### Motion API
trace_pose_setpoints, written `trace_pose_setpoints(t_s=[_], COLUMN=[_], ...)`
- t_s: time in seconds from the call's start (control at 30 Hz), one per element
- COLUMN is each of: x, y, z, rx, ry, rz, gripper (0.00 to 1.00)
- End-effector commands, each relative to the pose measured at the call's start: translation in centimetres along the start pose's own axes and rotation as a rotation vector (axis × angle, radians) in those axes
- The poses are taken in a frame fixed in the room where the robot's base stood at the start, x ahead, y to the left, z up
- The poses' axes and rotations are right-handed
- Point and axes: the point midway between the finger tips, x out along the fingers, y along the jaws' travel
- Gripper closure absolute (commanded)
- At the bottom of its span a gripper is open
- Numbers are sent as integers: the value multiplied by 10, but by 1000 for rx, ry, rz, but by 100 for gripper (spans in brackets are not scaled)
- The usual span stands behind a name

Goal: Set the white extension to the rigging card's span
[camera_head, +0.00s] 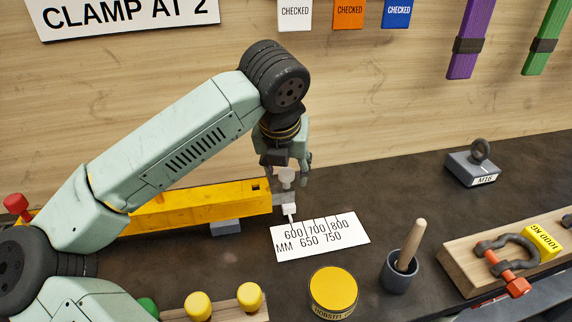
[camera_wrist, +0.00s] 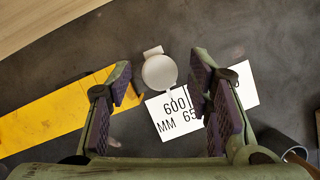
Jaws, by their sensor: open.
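The white extension shows as a round white knob (camera_head: 287,175) with a small pale block and pointer (camera_head: 290,209) below it, at the right end of the yellow beam (camera_head: 190,208). The pointer tip is near the 600 mark of the white millimetre scale card (camera_head: 320,238), marked 600 to 800. My gripper (camera_head: 286,172) points down over the knob, fingers open. In the wrist view the knob (camera_wrist: 160,72) appears between the two fingertips (camera_wrist: 161,75), with gaps on both sides. I cannot tell whether the fingers are at its height. The wall sign (camera_head: 130,12) reads "CLAMP AT 2", cut off above.
A yellow-topped tin (camera_head: 333,290) and a grey pot with a wooden handle (camera_head: 402,270) stand in front of the scale. A wooden board with a shackle (camera_head: 505,262) and a grey eye block (camera_head: 472,168) are at right. Bare bench lies between the gripper and the eye block.

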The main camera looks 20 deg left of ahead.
Motion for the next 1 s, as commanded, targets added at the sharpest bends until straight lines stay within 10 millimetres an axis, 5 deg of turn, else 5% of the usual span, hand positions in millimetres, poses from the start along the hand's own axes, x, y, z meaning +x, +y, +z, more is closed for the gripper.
trace_pose_setpoints(t_s=[0.3,1.0], x=[3,3], y=[0,0], z=[0,0], rx=[0,0], ry=[-1,-1], rz=[1,1], gripper=[53,100])
